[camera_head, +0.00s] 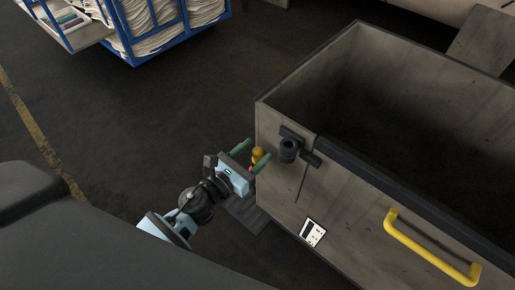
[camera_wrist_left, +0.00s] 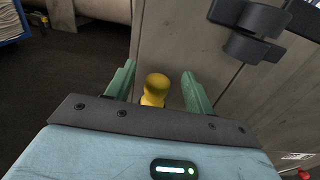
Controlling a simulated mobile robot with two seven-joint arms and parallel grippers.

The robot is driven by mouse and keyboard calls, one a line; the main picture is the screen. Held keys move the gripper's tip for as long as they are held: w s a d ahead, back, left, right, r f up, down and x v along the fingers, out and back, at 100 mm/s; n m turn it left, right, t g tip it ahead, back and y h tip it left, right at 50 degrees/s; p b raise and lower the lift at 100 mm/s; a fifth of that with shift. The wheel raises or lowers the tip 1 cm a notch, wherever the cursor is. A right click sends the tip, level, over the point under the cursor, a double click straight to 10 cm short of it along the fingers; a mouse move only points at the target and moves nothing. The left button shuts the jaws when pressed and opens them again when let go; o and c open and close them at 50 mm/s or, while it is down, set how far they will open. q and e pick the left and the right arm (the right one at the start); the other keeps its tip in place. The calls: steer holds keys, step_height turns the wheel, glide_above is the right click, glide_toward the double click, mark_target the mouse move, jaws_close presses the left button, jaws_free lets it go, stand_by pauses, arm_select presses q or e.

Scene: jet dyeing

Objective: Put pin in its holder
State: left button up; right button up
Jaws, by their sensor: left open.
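The pin (camera_head: 258,154) shows as a yellow rounded knob; in the left wrist view the yellow knob (camera_wrist_left: 155,88) stands between my fingers. My left gripper (camera_head: 261,148) is open, its two green fingers on either side of the knob with gaps visible in the left wrist view (camera_wrist_left: 158,71). The lower part of the pin is hidden behind the gripper body. A black cylindrical fitting (camera_head: 288,150), which looks like the holder, is on the grey bin's corner, right of the gripper; it also shows in the left wrist view (camera_wrist_left: 253,47). My right gripper is out of view.
The large grey open bin (camera_head: 345,190) fills the right side, with a yellow handle (camera_head: 430,248) and a white label (camera_head: 312,232). A blue-framed cart (camera_head: 130,45) with folded cloth stands at the back left. Dark floor (camera_head: 130,120) between them is clear.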

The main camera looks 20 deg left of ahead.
arm_select(q)
steer(key=b+v, duration=0.1)
steer(key=v, duration=0.5)
stand_by(0.9)
